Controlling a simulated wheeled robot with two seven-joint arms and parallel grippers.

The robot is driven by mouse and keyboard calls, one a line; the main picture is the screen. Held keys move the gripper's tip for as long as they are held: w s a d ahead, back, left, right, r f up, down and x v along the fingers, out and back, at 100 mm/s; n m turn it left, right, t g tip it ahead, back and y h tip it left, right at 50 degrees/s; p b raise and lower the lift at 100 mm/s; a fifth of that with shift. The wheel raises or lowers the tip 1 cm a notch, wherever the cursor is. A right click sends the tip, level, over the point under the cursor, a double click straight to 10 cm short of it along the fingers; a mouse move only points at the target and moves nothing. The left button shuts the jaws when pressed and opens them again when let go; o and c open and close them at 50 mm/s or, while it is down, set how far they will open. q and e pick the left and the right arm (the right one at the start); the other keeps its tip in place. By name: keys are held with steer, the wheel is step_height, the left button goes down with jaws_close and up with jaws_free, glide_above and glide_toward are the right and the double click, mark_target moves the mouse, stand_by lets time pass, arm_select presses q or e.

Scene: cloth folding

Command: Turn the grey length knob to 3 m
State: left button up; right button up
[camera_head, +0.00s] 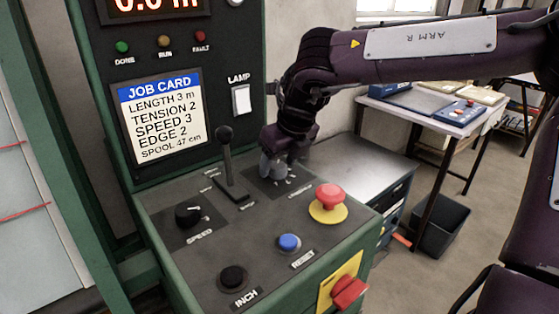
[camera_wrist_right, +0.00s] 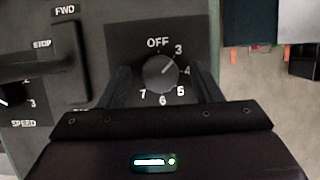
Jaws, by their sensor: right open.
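The grey length knob (camera_wrist_right: 160,74) sits on its black dial plate (camera_wrist_right: 120,42) in the right wrist view, with OFF and the numbers 3 to 7 around it. Its white pointer line slants to the upper right, towards the 3 and 4 side; I cannot tell exactly which mark it meets. My right gripper (camera_wrist_right: 163,86) is open, with one finger on each side of the knob. I cannot tell whether the fingers touch it. In the head view my right gripper (camera_head: 274,166) comes down over the knob and largely hides it. My left gripper is not in view.
A lever (camera_head: 227,160) stands left of my right gripper. The speed knob (camera_head: 188,214), red emergency button (camera_head: 329,200), blue reset button (camera_head: 289,243) and black inch button (camera_head: 233,279) share the panel. The job card (camera_head: 161,116) reads length 3 m.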

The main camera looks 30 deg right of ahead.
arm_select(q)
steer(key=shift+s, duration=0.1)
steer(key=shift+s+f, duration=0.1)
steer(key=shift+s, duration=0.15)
arm_select(e)
steer(key=v, duration=0.7)
steer(key=shift+r, duration=0.4)
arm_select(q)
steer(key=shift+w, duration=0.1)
arm_select(e)
steer(key=shift+s, duration=0.15)
